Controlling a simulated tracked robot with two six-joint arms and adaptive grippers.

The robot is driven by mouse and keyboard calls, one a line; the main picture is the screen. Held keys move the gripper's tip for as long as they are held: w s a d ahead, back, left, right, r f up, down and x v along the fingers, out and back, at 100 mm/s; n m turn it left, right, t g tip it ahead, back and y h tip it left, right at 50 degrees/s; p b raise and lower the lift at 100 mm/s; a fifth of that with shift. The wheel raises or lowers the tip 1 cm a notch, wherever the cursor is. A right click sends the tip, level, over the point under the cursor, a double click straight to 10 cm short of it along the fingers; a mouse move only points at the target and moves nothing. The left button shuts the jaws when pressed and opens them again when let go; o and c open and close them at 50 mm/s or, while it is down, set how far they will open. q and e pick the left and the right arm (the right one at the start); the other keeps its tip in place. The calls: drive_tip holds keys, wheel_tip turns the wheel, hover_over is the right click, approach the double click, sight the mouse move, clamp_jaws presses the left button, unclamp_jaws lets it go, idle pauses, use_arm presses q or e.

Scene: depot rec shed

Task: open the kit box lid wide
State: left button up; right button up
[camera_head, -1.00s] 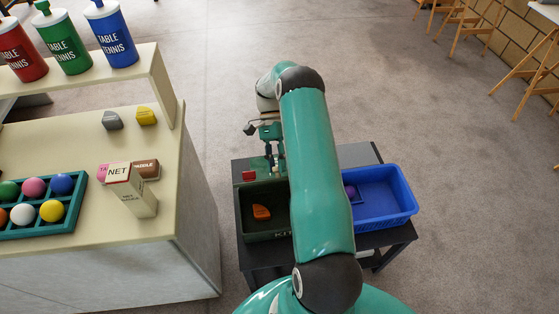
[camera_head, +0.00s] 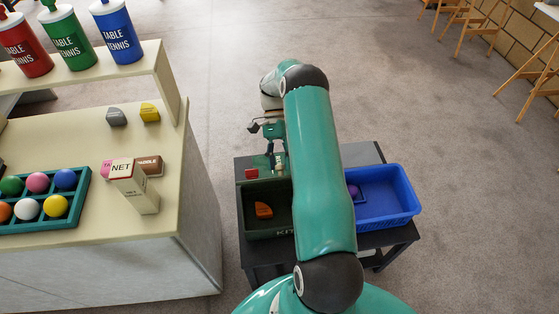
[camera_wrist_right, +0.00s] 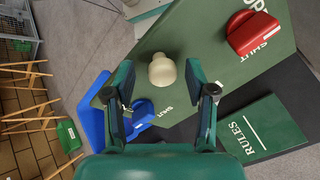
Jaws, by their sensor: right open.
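The dark green kit box (camera_head: 265,232) stands on the black table, left of the blue bin, with an orange block (camera_head: 264,210) showing inside. Its right part is hidden by my right arm. A green panel with white lettering (camera_wrist_right: 215,45), which looks like the lid, fills much of the right wrist view; its angle is hard to tell. A cream knob (camera_wrist_right: 162,70) stands on it. My right gripper (camera_head: 273,152) is behind the box, open; in the wrist view its fingers (camera_wrist_right: 160,84) are on either side of the knob, with gaps. My left gripper is out of view.
The blue bin (camera_head: 408,205) is close on the right. The cream counter (camera_head: 190,200) with a ball tray (camera_head: 70,214) stands left. Floor behind the table is clear.

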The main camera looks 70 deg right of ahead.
drive_tip(key=v, duration=0.7)
idle(0.4)
drive_tip(key=shift+w+d+r, duration=0.1)
